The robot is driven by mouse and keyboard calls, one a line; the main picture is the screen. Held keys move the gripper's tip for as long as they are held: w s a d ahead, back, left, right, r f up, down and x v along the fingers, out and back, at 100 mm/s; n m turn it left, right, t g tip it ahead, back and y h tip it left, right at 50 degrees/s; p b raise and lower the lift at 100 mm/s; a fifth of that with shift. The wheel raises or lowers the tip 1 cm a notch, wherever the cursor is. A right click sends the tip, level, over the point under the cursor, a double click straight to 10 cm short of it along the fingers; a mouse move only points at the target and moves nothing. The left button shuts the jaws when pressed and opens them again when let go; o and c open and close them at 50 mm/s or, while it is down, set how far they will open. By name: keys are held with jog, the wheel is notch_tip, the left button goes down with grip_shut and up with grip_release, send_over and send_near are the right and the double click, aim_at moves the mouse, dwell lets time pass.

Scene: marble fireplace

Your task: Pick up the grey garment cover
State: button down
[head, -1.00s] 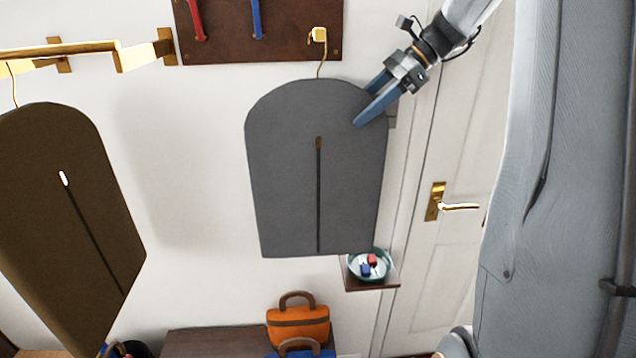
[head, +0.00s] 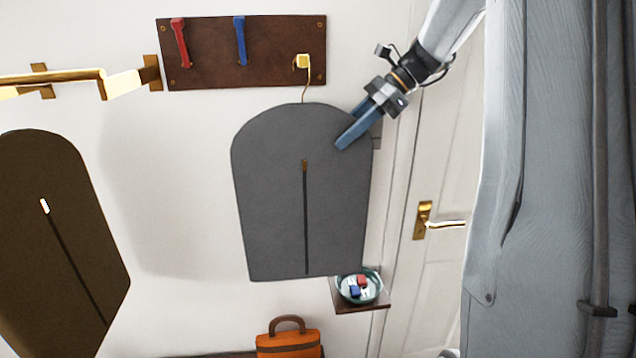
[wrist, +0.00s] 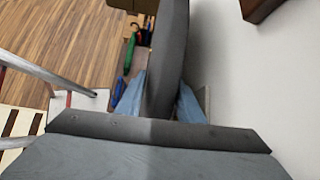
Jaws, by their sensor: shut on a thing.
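The grey garment cover (head: 265,200) hangs by a thin hook from a gold peg (head: 302,62) on the dark wall board. It has a dark zip down its middle. My gripper (head: 348,138) is shut on the cover's upper right shoulder edge. In the wrist view the cover (wrist: 166,60) runs edge-on between my two blue fingers (wrist: 158,100). The far finger is partly hidden behind the cover in the head view.
A brown garment cover (head: 60,230) hangs at left below a gold rail (head: 70,80). A bowl (head: 360,285) stands on a small shelf (head: 362,306) just below the grey cover's lower right corner. A door with a gold handle (head: 440,223) is at right. An orange bag (head: 288,343) is below.

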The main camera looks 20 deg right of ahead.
aim_at(348, 117)
jog(key=shift+r, duration=0.2)
jog(key=shift+r+b, duration=1.1)
jog(key=shift+r, duration=0.4)
jog(key=shift+d+r, duration=0.1)
jog(key=shift+d, duration=0.1)
jog(key=s+d+b, duration=0.2)
jog(key=d+b, duration=0.1)
jog(key=d, duration=0.5)
jog(key=s+d+b, duration=0.3)
jog(key=d, duration=0.5)
jog(key=shift+d, duration=0.4)
jog(key=shift+s, duration=0.1)
